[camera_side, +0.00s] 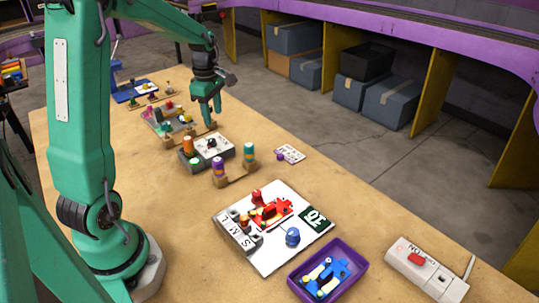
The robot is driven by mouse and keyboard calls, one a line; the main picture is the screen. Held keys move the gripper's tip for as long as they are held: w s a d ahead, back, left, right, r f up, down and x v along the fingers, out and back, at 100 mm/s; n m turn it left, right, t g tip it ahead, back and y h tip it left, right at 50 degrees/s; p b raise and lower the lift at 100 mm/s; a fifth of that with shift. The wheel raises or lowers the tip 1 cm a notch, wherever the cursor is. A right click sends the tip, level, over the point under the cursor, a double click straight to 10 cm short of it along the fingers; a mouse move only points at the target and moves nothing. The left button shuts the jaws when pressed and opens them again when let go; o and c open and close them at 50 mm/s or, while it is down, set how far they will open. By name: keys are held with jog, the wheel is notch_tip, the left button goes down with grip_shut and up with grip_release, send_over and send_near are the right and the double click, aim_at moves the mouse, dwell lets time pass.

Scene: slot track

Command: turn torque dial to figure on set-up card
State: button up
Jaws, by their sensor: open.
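My gripper (212,116), green and pointing down, is open and empty above the table, just behind a grey box with a white face. A small dark dial (211,143) sits on that white face, and the gripper is apart from it. The dial's markings and setting are too small to read. A dark green card (315,217) with white figures that look like 10 lies on the white board (270,262); it appears to be the set-up card.
The board also holds a red toy car (270,212) and a blue knob (292,236). An orange-topped peg (187,145) and pegs in a wooden holder (234,177) stand near the dial. A purple tray (352,285) and a white switch box (425,270) are in front.

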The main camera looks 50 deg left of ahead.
aim_at(212, 140)
jog(key=a+f+n, duration=0.3)
jog(key=shift+w+a+f+g, duration=0.1)
jog(key=shift+w+a+g, duration=0.05)
jog(key=shift+a+g, duration=0.15)
jog(key=shift+f, duration=3.9)
jog(key=shift+c, duration=0.3)
grip_shut()
